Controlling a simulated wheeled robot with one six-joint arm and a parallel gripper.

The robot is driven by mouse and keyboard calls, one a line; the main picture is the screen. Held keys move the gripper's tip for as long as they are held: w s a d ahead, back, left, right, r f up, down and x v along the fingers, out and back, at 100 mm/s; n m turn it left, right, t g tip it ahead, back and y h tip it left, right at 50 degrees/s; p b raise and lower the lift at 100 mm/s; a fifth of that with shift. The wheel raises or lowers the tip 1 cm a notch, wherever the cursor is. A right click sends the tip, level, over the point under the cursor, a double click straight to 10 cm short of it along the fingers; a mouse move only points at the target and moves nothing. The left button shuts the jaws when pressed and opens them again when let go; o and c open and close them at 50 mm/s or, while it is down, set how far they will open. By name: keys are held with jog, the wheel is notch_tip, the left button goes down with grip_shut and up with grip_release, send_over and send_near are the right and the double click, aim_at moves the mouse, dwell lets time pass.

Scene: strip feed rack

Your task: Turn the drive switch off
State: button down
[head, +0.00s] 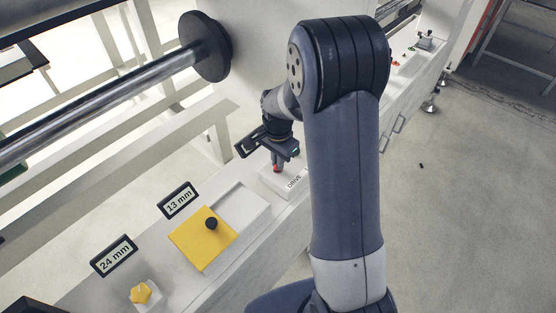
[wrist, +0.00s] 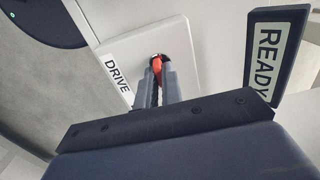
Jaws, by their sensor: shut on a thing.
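The drive switch is a small red lever on a white plate labelled DRIVE. In the head view the red lever (head: 276,169) shows just under my gripper (head: 277,161), on the plate (head: 290,190) along the white ledge. In the wrist view the red lever (wrist: 157,66) sits between the two grey fingers of my gripper (wrist: 157,72), which are shut on it. The fingers hide part of the lever, so its exact on or off position cannot be told.
A READY display (wrist: 268,55) stands right of the plate in the wrist view. Nearer on the ledge are a yellow sliding plate (head: 203,238) with a black knob, 13 mm (head: 178,201) and 24 mm (head: 114,256) displays, and a yellow knob (head: 141,292). A metal roller (head: 110,105) runs at upper left.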

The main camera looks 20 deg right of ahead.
dwell(0.3)
jog(key=c, duration=1.6)
grip_release()
jog(key=shift+o, duration=0.2)
notch_tip(320, 180, up, 11)
jog(key=shift+p, duration=0.35)
jog(key=shift+f, duration=0.1)
notch_tip(320, 180, down, 11)
jog(key=shift+r+b, duration=0.15)
jog(key=shift+b, duration=0.2)
